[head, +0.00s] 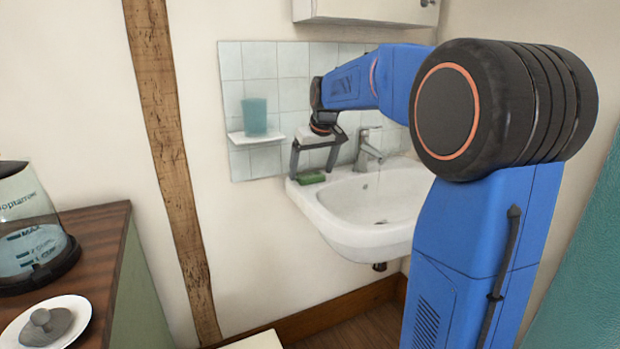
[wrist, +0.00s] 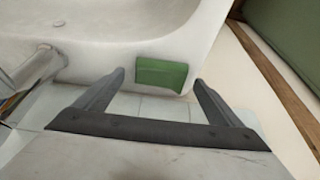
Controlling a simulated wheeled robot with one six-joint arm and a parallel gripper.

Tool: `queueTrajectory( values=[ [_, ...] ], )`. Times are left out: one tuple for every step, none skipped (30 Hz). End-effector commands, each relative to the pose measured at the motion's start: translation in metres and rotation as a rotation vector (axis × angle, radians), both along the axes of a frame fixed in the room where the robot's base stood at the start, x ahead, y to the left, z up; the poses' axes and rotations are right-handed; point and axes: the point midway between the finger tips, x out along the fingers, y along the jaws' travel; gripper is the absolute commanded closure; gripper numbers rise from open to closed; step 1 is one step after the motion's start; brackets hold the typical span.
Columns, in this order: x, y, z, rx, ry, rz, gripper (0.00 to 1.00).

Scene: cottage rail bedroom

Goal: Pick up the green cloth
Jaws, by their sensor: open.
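The green cloth (head: 311,177) is a small, flat, folded-looking green piece on the left corner of the white sink (head: 345,226). In the wrist view the cloth (wrist: 161,73) shows as a green rectangle on the sink's white rim (wrist: 120,50). My gripper (head: 314,173) is open and points down just over that corner. In the wrist view the fingers of my gripper (wrist: 159,78) are spread with the cloth in the gap between their tips. I cannot tell how high the tips are above the rim. Nothing is held.
A chrome tap (head: 368,148) stands right of my gripper at the back of the sink. A small wall shelf (head: 256,138) with a teal cup (head: 255,116) is to the left. A cabinet (head: 365,11) hangs above. A kettle (head: 32,225) stands on a wooden counter at far left.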

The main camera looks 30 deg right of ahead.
Motion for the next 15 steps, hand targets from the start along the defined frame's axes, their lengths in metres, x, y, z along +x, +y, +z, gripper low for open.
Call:
queueTrajectory(
  values=[
    [0.0019,0.0004,-0.0066,0.001,0.003,0.0,0.11],
    [0.0029,0.0004,-0.009,0.001,0.002,0.0,0.11],
    [0.004,0.0003,-0.0112,0.0,0.001,0.0,0.11],
    [0.0045,0.0003,-0.0121,0.0,0.0,0.0,0.11],
    [0.0047,0.0003,-0.0126,0.0,0.0,0.0,0.11],
    [0.0048,0.0002,-0.0126,0.0,0.0,0.0,0.11],
    [0.0048,0.0002,-0.0125,0.0,0.0,0.0,0.11],
    [0.0047,0.0002,-0.0124,0.0,0.0,0.0,0.11],
    [0.0047,0.0002,-0.0123,0.0,0.0,0.0,0.11],
    [0.0047,0.0002,-0.0123,0.0,0.0,0.0,0.11],
    [0.0047,0.0002,-0.0123,0.0,0.0,0.0,0.18],
    [0.0046,0.0002,-0.0123,0.0,0.0,0.0,0.28],
    [0.0046,0.0002,-0.0123,0.0,0.0,0.0,0.35],
    [0.0046,0.0002,-0.0123,0.0,0.0,0.0,0.42],
    [0.0046,0.0002,-0.0123,0.0,0.0,0.0,0.52]
  ],
)
